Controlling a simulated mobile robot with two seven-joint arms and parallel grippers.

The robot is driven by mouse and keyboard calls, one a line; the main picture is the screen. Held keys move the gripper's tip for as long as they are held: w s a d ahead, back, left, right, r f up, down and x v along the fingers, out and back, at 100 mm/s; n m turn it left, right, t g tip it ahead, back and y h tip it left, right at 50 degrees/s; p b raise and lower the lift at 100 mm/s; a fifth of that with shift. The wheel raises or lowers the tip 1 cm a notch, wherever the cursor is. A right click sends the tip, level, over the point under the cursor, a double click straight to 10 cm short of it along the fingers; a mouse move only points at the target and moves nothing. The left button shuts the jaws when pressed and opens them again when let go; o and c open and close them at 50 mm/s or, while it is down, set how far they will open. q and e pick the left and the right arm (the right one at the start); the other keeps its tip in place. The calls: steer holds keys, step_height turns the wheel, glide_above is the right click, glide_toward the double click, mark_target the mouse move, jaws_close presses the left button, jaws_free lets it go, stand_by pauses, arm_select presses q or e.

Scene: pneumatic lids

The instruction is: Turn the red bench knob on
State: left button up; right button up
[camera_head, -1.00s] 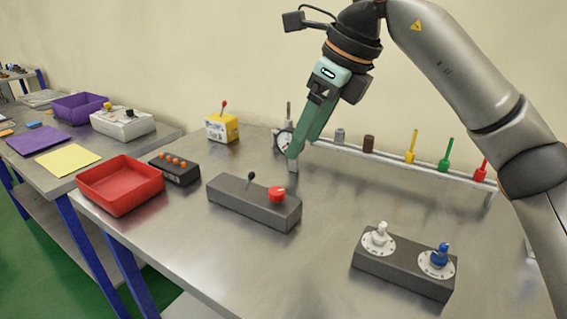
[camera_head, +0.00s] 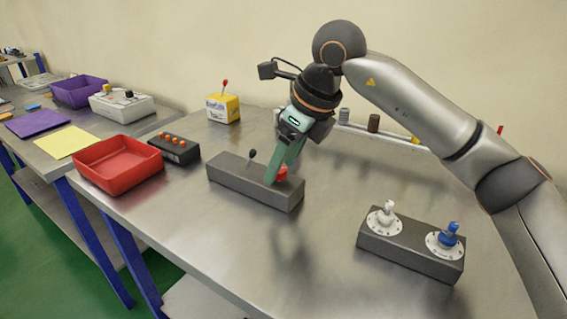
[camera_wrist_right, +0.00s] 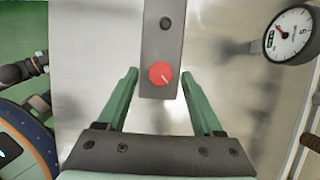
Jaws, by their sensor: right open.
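The red bench knob (camera_head: 282,173) sits at the right end of a dark grey box (camera_head: 232,177) on the metal bench, partly hidden behind my gripper in the head view. In the right wrist view the red knob (camera_wrist_right: 161,73) shows whole, round, with a white pointer line slanting to the lower right. My right gripper (camera_head: 276,176) is open, its green fingers pointing down at the knob. In the right wrist view my right gripper (camera_wrist_right: 160,75) has one finger on each side of the box end, with the knob between them. Contact with the knob is not visible.
A box with white and blue dials (camera_head: 408,257) lies to the right. A red tray (camera_head: 118,190), a box with orange buttons (camera_head: 176,151) and a yellow box (camera_head: 222,108) lie left. A gauge (camera_wrist_right: 290,34) is nearby.

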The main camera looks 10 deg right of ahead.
jaws_close()
stand_by(0.7)
